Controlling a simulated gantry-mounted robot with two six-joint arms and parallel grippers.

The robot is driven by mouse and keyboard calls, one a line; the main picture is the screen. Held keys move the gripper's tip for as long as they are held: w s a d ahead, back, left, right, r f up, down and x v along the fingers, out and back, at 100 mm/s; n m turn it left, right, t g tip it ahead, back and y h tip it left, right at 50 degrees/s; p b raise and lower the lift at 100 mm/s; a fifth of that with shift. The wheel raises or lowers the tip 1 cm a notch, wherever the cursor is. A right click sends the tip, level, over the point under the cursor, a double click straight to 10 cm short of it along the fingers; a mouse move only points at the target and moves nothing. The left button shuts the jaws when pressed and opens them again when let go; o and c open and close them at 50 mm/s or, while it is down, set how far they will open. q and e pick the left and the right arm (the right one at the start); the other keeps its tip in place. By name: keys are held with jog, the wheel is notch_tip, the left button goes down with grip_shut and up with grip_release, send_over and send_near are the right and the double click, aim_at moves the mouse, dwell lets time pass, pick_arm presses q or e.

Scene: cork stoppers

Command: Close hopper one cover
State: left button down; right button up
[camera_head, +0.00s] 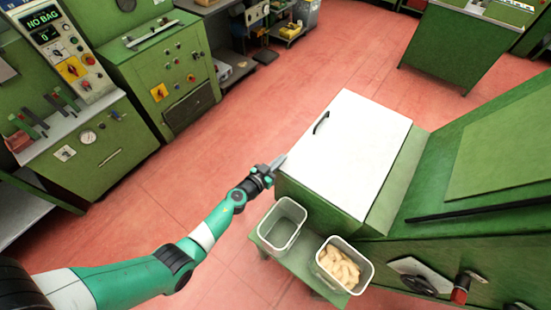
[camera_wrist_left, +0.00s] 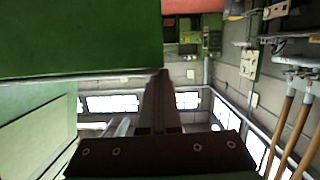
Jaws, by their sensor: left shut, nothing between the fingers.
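The white hopper cover (camera_head: 350,150) lies flat over the top of a green hopper box (camera_head: 320,203), with no open gap visible. A black handle (camera_head: 321,122) sits near its left edge. My left gripper (camera_head: 279,162) is shut and empty, just off the left side of the box, near the cover's lower left corner. I cannot tell whether the fingertips touch the box. In the left wrist view the shut fingers (camera_wrist_left: 163,75) point up beside a large green surface (camera_wrist_left: 80,40). My right gripper is not in view.
An empty grey bin (camera_head: 282,222) and a bin of corks (camera_head: 341,266) stand on a low green stand below the hopper. A large green machine (camera_head: 490,170) stands to the right. Green control cabinets (camera_head: 165,75) stand at upper left. The red floor (camera_head: 225,140) between is clear.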

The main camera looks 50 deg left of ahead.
pick_arm(q)
jog(key=r+p, duration=0.2)
jog(key=s+r+p, duration=0.1)
jog(key=r+p, duration=0.2)
jog(key=shift+d, duration=0.1)
jog(key=p+v, duration=0.3)
jog(key=v, duration=0.5)
jog(key=shift+s+d+f, duration=0.2)
jog(key=shift+s+f, duration=0.05)
jog(key=shift+s, duration=0.15)
